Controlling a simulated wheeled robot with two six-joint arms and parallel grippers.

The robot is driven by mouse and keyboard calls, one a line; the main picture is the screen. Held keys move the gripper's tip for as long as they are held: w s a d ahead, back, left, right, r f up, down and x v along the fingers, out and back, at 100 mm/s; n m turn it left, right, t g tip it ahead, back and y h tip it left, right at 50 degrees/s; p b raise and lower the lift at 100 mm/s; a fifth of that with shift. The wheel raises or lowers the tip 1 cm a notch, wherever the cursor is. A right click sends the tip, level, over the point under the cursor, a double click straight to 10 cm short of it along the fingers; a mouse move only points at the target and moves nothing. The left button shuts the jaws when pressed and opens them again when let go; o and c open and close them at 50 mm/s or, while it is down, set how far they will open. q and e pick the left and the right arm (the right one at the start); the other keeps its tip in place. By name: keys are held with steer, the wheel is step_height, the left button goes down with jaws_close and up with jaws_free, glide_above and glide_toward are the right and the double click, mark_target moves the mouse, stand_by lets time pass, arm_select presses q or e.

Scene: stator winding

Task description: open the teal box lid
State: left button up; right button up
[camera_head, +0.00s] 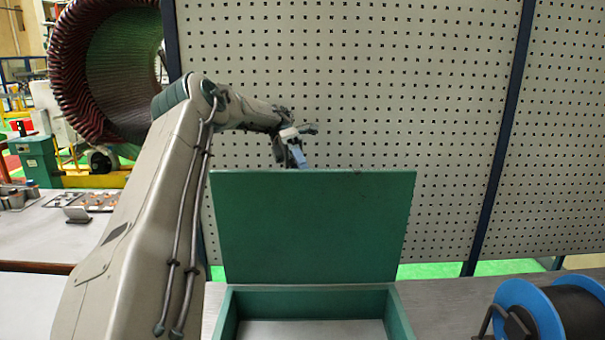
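The teal box (401,318) stands on the grey table at the bottom centre. Its lid (315,228) is raised about upright at the back, and the inside shows a pale grey floor with nothing visible on it. My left arm comes in from the left and reaches over to the lid's top edge. My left gripper (297,152) is just behind or at that edge; its fingertips are partly hidden by the lid, so I cannot tell whether it touches or grips it. My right gripper is not in view.
A blue spool with dark winding (550,308) stands on the table at the right. A perforated grey panel (440,110) rises behind the box. A large ring-shaped stator (110,75) is at the upper left. Small parts lie on a table at the left.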

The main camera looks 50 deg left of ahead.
mark_target(298, 181)
arm_select(q)
steer(key=shift+a+f, duration=0.1)
steer(key=shift+f, duration=0.2)
steer(key=shift+s+d+r+b, duration=0.95)
steer(key=shift+s+d+b, duration=0.3)
steer(key=shift+s+d, duration=0.65)
steer(key=shift+s+d+r+b, duration=0.95)
steer(key=shift+s+d+b, duration=0.25)
steer(key=shift+s+d, duration=0.75)
steer(key=shift+s+d+r+b, duration=0.95)
steer(key=shift+s+d+b, duration=0.3)
steer(key=shift+s+d, duration=0.65)
steer(key=shift+w+d, duration=0.1)
steer(key=shift+w, duration=0.1)
steer(key=shift+f, duration=0.1)
